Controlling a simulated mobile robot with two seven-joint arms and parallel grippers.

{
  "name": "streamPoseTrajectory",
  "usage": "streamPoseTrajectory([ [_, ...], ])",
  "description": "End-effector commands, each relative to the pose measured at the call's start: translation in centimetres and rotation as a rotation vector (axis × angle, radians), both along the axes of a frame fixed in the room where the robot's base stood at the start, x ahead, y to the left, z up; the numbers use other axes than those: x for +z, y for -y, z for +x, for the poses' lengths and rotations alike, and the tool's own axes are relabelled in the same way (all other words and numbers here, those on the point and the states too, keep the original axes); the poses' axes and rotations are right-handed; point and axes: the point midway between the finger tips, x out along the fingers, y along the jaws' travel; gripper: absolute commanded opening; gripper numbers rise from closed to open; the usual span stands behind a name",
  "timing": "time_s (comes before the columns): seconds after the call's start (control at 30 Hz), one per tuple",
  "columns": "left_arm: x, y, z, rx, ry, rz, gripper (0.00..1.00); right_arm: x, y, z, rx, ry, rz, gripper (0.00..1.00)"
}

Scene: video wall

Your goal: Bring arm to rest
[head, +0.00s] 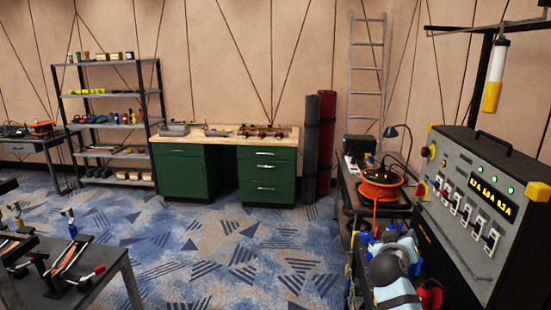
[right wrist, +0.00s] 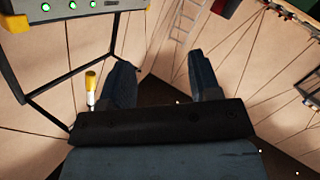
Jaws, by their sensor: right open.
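My right gripper (right wrist: 161,62) shows in the right wrist view with its two dark fingers spread apart. Nothing is between the fingers; bare wall shows through the gap. In the head view my right arm (head: 396,292) is folded at the lower right, close to the grey control panel (head: 462,185); its fingers are hard to make out there. My left arm and left gripper are not in view.
The control panel with green lights and white switches stands at the right, under a hanging yellow-and-white lamp (head: 495,77). An orange cable reel (head: 381,185) sits behind my right arm. A green workbench (head: 180,172) and shelf stand farther back. Patterned carpet lies open in the middle.

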Motion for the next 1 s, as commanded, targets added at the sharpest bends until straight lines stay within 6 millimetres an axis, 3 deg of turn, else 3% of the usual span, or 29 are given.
streamPoseTrajectory([
  [0.03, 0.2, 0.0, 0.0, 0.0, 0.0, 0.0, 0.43, -3.5, -0.6, -1.6, 0.053, -0.042, 0.013, 0.57],
  [0.2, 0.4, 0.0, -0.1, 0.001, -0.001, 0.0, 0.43, -12.8, -3.2, -7.2, 0.232, -0.141, 0.09, 0.57],
  [0.37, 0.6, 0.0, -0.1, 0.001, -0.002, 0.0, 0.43, -19.9, -5.7, -14.3, 0.379, -0.216, 0.192, 0.57],
  [0.5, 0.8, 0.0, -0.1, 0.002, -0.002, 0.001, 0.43, -24.7, -7.8, -21.4, 0.485, -0.269, 0.301, 0.57],
  [0.7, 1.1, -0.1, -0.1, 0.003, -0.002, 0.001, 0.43, -28.5, -10.4, -31.4, 0.584, -0.314, 0.47, 0.57],
  [0.8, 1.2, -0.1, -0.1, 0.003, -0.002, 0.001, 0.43, -29.2, -11.1, -35.0, 0.606, -0.322, 0.534, 0.57],
  [0.9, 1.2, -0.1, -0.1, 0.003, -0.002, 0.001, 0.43, -29.5, -11.6, -37.1, 0.617, -0.327, 0.576, 0.57],
  [1.0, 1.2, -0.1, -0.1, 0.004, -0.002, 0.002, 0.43, -29.6, -11.8, -38.1, 0.621, -0.326, 0.596, 0.57],
])
